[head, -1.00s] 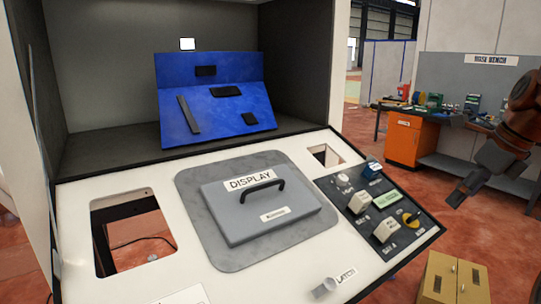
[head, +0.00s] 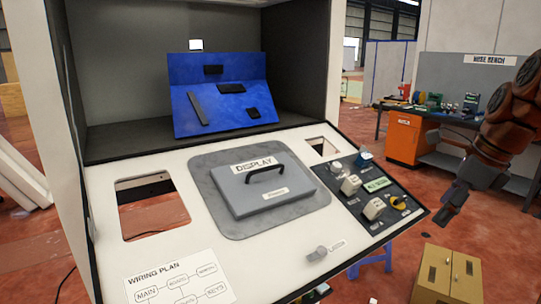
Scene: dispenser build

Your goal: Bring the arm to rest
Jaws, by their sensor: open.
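My gripper (head: 450,205) hangs at the right of the head view, on the end of my orange-brown arm. It is dark, open and empty, with its fingers pointing down and left. It is in the air to the right of the dispenser panel (head: 240,245) and appears apart from it. The grey display lid (head: 268,192) with a black handle lies on the panel. The dark control block (head: 368,195) with knobs and switches sits at the panel's right end, the part closest to my gripper in the picture.
A blue stand (head: 225,98) with dark pieces is inside the cabinet. A workbench (head: 405,140) with an orange drawer unit stands behind my arm. A blue stool (head: 370,262) shows under the panel.

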